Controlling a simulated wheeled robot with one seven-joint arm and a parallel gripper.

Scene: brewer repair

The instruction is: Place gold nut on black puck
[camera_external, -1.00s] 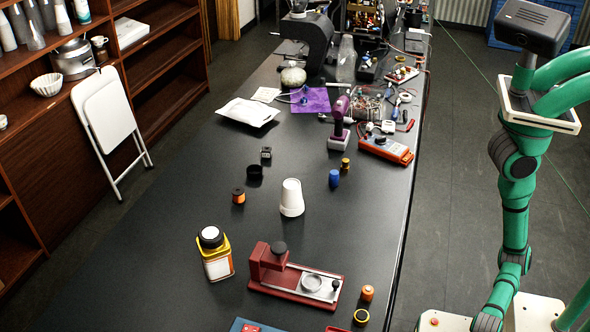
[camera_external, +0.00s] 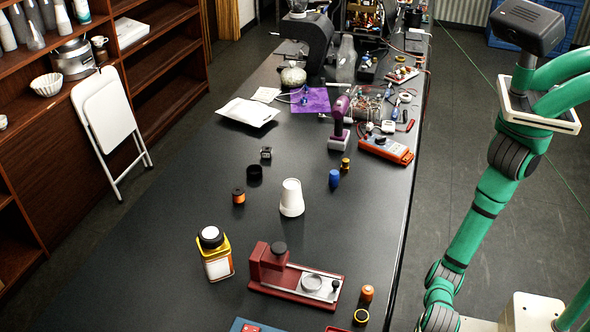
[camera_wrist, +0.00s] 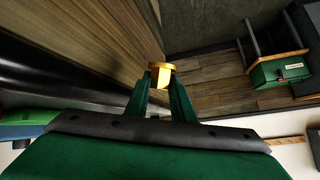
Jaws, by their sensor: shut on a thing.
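My gripper (camera_wrist: 160,88) shows in the wrist view, its two green fingers shut on a gold nut (camera_wrist: 160,74). The gold nut is a short, shiny round piece held at the fingertips, above the floor. In the external view my gripper and the held nut are out of the picture, below the bottom edge. A low black cylinder (camera_external: 255,173), which looks like the black puck, sits upright on the dark table, left of the white cup. My gripper is well away from it.
The long dark table (camera_external: 170,245) holds a red fixture (camera_external: 268,272), a yellow bottle (camera_external: 216,262), an upturned white cup (camera_external: 291,198), an orange spool (camera_external: 239,196), a blue cylinder (camera_external: 334,178) and a small gold-coloured piece (camera_external: 346,165). Tools and electronics crowd its far end.

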